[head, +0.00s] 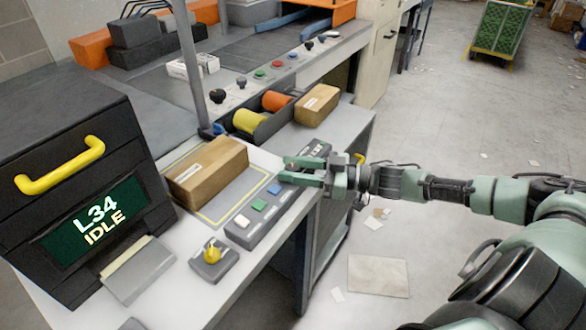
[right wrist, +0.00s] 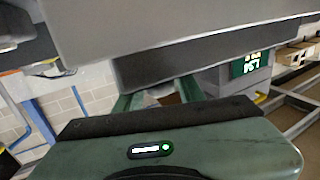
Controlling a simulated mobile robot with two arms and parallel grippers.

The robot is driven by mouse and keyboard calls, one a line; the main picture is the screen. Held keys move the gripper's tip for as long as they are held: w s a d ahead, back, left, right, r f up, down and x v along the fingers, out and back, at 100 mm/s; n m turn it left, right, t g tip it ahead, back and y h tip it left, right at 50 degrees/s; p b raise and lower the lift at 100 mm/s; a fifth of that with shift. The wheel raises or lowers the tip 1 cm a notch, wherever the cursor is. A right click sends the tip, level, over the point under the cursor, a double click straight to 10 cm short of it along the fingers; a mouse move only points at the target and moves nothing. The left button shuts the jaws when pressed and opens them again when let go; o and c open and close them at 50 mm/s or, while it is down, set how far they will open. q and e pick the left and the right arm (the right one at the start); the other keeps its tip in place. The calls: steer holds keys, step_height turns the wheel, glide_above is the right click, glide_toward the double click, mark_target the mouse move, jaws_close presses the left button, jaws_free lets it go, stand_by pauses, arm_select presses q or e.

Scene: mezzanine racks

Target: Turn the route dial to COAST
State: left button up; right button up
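A yellow knob (head: 211,252) on a small dark box stands near the front of the grey bench in the head view. It looks like the route dial; no COAST marking can be read. My right gripper (head: 284,171) reaches in from the right, over the far end of the button strip. Its fingers are apart with nothing seen between them, and it is well away from the knob. The fingers also show apart in the right wrist view (right wrist: 157,97). My left gripper is not in view.
A button strip (head: 240,228) with white, green and blue buttons lies between knob and gripper. A cardboard box (head: 208,172) sits behind it. A black cabinet (head: 70,165) with a yellow handle and a screen reading "L34 IDLE" stands left. Tape rolls (head: 249,121) lie farther back.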

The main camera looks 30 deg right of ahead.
steer(key=p+v, duration=0.1)
steer(key=v, duration=0.6)
steer(key=shift+s+d, duration=0.3)
stand_by(0.5)
